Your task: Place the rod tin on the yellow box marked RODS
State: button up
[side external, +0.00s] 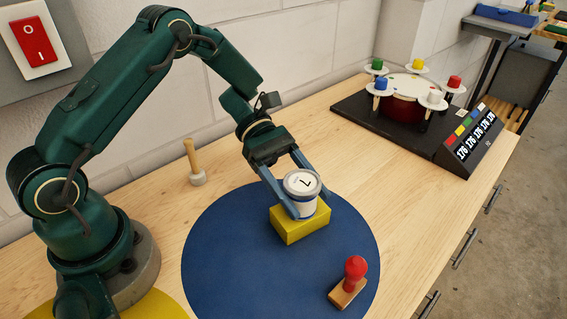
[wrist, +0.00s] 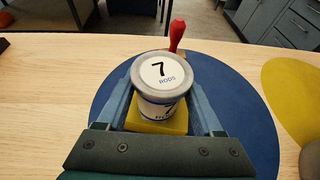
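The rod tin (side external: 303,188) is a white tin with a grey rim and a dark band. Its lid reads 7 RODS in the wrist view (wrist: 160,71). It is upright over the yellow box (side external: 305,230) and appears to rest on its top. The box shows below the tin in the wrist view (wrist: 146,127); its marking is not readable. My gripper (side external: 309,203) has one blue finger on each side of the tin and looks shut on it. The fingertips in the wrist view (wrist: 163,97) are partly hidden by the tin.
A blue round mat (side external: 225,255) lies under the box. A red-handled stamp (side external: 349,283) stands on it at the front right. A wooden-handled tool (side external: 194,163) stands behind. A drum (side external: 408,95) with coloured pegs on a black base is at the back right. Wooden bench between is clear.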

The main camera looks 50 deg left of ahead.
jog(key=o, duration=0.3)
jog(key=shift+r, duration=0.15)
